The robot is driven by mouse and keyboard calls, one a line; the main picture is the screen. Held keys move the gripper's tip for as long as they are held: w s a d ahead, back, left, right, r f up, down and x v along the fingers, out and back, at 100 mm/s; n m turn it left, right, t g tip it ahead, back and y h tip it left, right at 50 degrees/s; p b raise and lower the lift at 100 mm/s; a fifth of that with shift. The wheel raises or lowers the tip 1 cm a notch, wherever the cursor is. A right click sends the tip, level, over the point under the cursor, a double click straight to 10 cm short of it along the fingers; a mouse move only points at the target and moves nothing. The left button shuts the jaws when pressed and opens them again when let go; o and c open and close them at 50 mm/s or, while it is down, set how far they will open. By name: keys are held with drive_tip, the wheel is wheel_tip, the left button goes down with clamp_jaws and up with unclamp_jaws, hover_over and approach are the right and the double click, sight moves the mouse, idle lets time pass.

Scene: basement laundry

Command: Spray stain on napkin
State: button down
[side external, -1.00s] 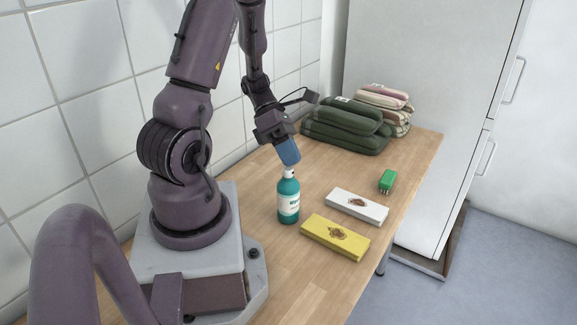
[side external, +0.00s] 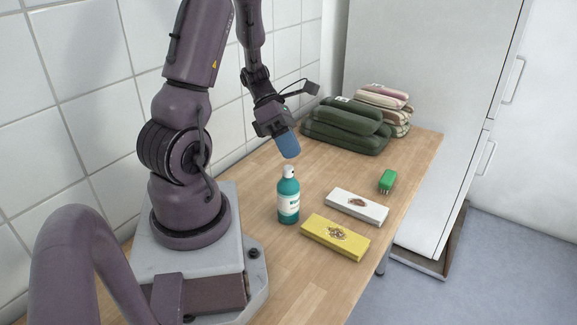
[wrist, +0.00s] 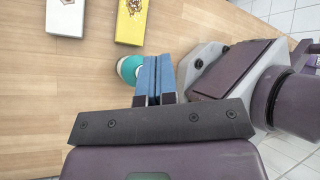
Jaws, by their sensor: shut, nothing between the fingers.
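A teal spray bottle (side external: 288,203) with a white top and a pale label stands upright on the table. It also shows in the wrist view (wrist: 128,69), partly hidden behind my fingers. My gripper (side external: 290,155) is shut and empty, its blue fingers just above the bottle top and apart from it. The closed fingers also show in the wrist view (wrist: 158,60). A folded yellow napkin (side external: 318,242) and a folded white napkin (side external: 372,212) lie right of the bottle. Each has a brown, speckled stain on top. Both are partly visible in the wrist view.
A green brush (side external: 387,180) lies beyond the white napkin, near the table's right edge. Folded dark green towels (side external: 343,135) and striped towels (side external: 385,98) are stacked at the back. A tiled wall is on the left. The table (side external: 285,265) is clear in front.

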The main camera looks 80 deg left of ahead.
drive_tip(key=shift+r, duration=3)
drive_tip(key=shift+f, duration=3.05)
drive_tip(key=shift+f, duration=0.15)
drive_tip(key=shift+f, duration=0.3)
